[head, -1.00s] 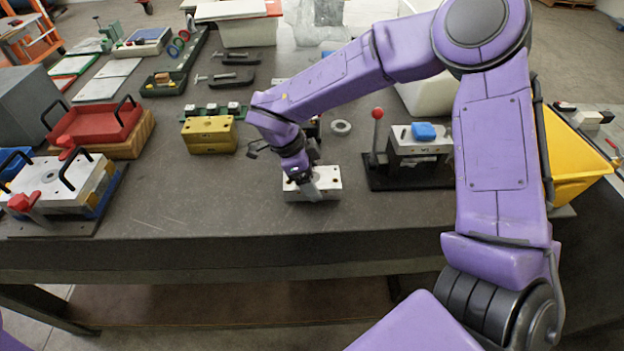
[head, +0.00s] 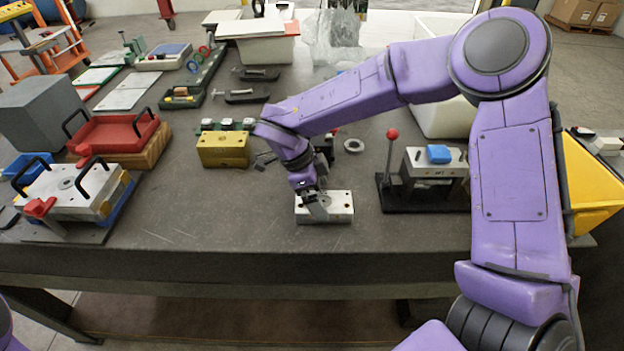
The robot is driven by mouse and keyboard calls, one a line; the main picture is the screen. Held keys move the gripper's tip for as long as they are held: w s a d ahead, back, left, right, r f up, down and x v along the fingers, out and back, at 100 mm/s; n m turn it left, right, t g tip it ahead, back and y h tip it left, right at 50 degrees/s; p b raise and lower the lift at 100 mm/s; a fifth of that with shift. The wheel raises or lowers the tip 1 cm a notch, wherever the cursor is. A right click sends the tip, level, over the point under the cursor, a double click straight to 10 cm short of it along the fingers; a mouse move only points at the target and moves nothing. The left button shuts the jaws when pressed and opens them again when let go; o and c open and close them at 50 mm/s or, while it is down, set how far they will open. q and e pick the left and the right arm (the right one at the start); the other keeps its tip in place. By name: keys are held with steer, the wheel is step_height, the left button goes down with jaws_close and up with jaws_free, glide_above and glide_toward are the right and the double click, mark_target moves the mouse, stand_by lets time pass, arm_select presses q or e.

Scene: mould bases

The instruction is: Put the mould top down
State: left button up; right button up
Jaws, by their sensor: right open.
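A silver rectangular block with holes in its top face (head: 341,201), which looks like the mould top, lies flat on the dark table near the front edge. My right gripper (head: 318,208) reaches down over the left and middle part of this block, pointing downward, with its jaws open. Its fingers hide part of the block's top, and I cannot tell whether they touch it. A yellow block with holes (head: 222,150) stands behind and to the left. My left gripper is not in view.
A press with a red-knobbed lever (head: 392,134) and a blue piece stands to the right. A clamped plate with black handles (head: 68,190) and a red tray (head: 112,135) stand at the left. A metal ring (head: 354,145) lies behind the gripper. The table's front left-middle (head: 200,220) is clear.

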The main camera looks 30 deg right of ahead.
steer(key=v, duration=0.9)
steer(key=shift+b, duration=0.35)
